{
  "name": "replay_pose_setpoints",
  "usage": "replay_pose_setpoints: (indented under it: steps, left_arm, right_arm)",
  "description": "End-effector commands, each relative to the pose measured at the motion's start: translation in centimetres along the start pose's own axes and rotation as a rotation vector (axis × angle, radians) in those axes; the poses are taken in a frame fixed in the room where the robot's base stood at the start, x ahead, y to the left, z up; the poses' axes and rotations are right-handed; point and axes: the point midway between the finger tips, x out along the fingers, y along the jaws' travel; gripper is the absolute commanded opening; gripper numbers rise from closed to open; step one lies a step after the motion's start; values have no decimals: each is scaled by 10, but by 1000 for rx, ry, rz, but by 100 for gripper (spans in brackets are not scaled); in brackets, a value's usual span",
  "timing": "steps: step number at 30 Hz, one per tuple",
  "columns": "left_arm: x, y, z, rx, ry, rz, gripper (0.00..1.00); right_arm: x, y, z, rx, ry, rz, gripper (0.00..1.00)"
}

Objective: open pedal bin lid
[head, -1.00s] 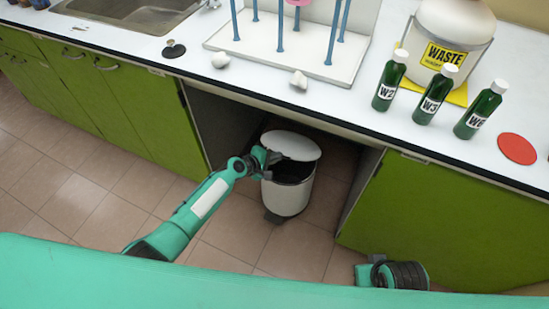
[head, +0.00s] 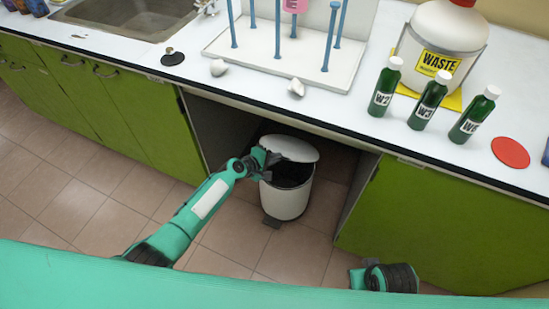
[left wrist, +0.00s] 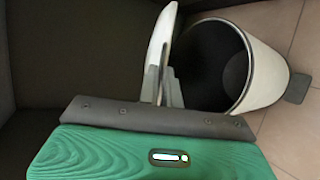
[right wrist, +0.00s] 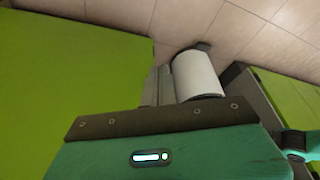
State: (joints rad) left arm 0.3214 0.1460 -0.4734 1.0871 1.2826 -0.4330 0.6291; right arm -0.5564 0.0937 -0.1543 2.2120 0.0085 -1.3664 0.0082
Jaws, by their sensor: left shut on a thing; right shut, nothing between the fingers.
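The white pedal bin (head: 286,200) stands on the floor in the open bay under the counter. Its lid (head: 291,148) is raised and tilted, and the dark inside (head: 292,173) shows. My left gripper (head: 268,158) is at the left side of the lid. In the left wrist view its fingers (left wrist: 165,88) are shut on the lid (left wrist: 160,45), beside the open bin mouth (left wrist: 212,66). A dark pedal (head: 271,221) shows at the bin's foot. My right gripper (right wrist: 158,86) is shut and empty; in its view the white bin (right wrist: 197,75) appears beyond the fingers.
Green cabinet doors (head: 435,220) flank the bay, with the white countertop (head: 330,105) above. Green bottles (head: 427,100), a waste container (head: 445,40), a rack (head: 275,62) and a sink (head: 125,15) are on top. The tiled floor (head: 85,200) at left is clear.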

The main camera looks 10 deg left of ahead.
Motion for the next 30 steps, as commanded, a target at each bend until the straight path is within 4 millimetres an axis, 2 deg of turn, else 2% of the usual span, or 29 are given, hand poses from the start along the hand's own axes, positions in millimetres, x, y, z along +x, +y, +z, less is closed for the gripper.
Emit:
replay_pose_setpoints:
  steps: [2,3,6,17,19,21,23,30]
  left_arm:
    - [0,2,-1,0,3,3,0]
    - [0,2,-1,0,3,3,10]
    - [0,2,-1,0,2,3,26]
    - [-5,0,0,-1,1,0,26]
    - [-13,0,0,-1,1,-1,26]
    - [-24,1,0,1,1,-1,26]
    - [-36,1,0,1,2,-1,26]
    - [-89,1,0,1,2,0,26]
  right_arm:
    - [0,0,0,0,-1,0,0]
    - [0,0,0,0,-1,0,0]
    - [0,0,0,0,-1,0,0]
    - [-3,0,-2,0,4,0,0]
    - [-3,0,-2,0,3,0,0]
    - [13,-1,4,2,-21,-3,0]
    - [20,-2,6,2,-30,-3,0]
    - [44,-1,15,1,-58,-2,0]
